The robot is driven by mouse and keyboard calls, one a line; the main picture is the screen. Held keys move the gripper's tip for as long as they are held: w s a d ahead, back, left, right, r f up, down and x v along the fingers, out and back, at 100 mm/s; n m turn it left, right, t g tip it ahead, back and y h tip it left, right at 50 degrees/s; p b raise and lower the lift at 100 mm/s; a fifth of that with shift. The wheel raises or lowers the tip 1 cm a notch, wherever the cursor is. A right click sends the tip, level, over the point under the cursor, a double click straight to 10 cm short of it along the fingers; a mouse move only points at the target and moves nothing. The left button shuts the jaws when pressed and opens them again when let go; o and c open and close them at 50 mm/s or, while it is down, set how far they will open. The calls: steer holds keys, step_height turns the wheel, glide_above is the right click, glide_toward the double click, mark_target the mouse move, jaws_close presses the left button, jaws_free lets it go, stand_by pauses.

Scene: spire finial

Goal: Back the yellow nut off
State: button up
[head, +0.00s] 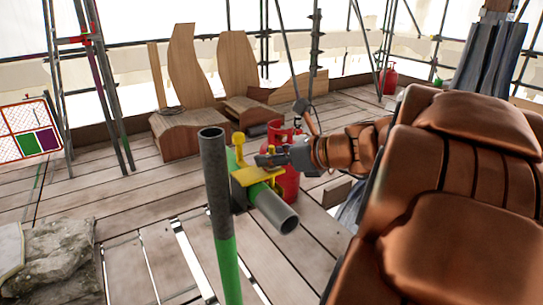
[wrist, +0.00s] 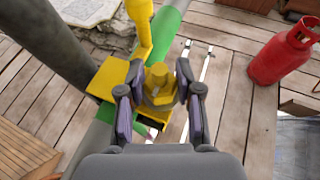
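The yellow nut (wrist: 158,84) stands on a yellow clamp (wrist: 108,78) in the wrist view, with a darker grey-yellow collar at its base. My gripper (wrist: 161,105) is open, with one dark-padded finger on each side of the nut and a visible gap to it on both sides. In the head view my gripper (head: 262,161) is at the yellow clamp (head: 244,177), and I cannot make out the nut there. The clamp sits where a green and grey upright pole (head: 217,190) meets a green tube with a grey open end (head: 278,214).
A yellow rod with a rounded head (head: 238,139) rises beside the clamp. A red gas cylinder (head: 287,180) stands close behind my gripper. Wooden chair-like shapes (head: 190,75) stand at the back, and rock (head: 55,260) lies at the lower left. The plank floor has gaps.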

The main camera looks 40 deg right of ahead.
jaws_close()
steer(key=shift+r+p, duration=0.15)
steer(key=shift+p, duration=0.5)
